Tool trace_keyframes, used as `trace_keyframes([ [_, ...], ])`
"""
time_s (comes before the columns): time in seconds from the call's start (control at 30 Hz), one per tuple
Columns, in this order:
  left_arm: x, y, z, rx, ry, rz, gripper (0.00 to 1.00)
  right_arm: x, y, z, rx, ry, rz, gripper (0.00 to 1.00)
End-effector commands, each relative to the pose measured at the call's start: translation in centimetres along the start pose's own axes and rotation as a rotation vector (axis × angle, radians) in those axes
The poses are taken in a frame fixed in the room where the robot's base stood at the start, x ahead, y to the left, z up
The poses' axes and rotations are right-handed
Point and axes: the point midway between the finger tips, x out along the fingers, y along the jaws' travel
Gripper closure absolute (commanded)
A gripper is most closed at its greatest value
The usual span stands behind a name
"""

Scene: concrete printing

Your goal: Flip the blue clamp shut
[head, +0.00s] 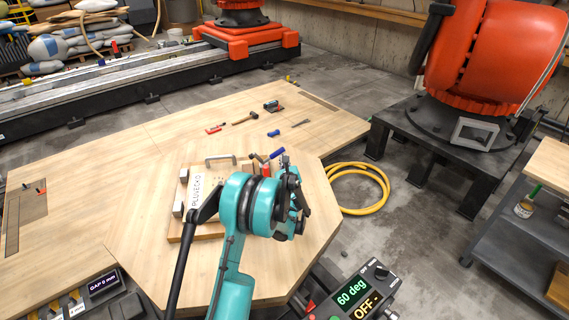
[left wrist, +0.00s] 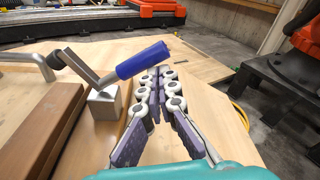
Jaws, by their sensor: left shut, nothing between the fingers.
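The blue clamp's handle (left wrist: 142,60) shows in the left wrist view, tilted up to the right on a grey metal lever above a metal block (left wrist: 105,102). In the head view the blue handle (head: 276,154) shows just beyond my wrist, at the far right side of the wooden board (head: 176,228). My left gripper (left wrist: 164,72) is shut and empty. Its fingertips are right of the handle, near its end; I cannot tell if they touch. In the head view my teal wrist hides part of the board and most of the clamp. My right gripper is not in view.
A metal handle (head: 221,159) stands on the board. A hammer (head: 245,118) and other small tools lie farther back on the table (head: 150,150). A yellow hose (head: 360,208) is coiled on the floor at right. A control box (head: 352,293) stands at the front.

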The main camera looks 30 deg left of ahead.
Motion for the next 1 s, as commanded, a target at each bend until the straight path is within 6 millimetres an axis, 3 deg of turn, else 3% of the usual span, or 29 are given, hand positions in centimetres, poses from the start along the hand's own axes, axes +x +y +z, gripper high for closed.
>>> trace_keyframes([
  [0.4,-0.2,0.3,1.8,0.0,0.0,0.0,1.0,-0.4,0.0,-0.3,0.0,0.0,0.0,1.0],
  [1.0,-0.3,0.5,2.0,0.0,0.0,0.0,1.0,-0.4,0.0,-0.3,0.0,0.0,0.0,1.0],
])
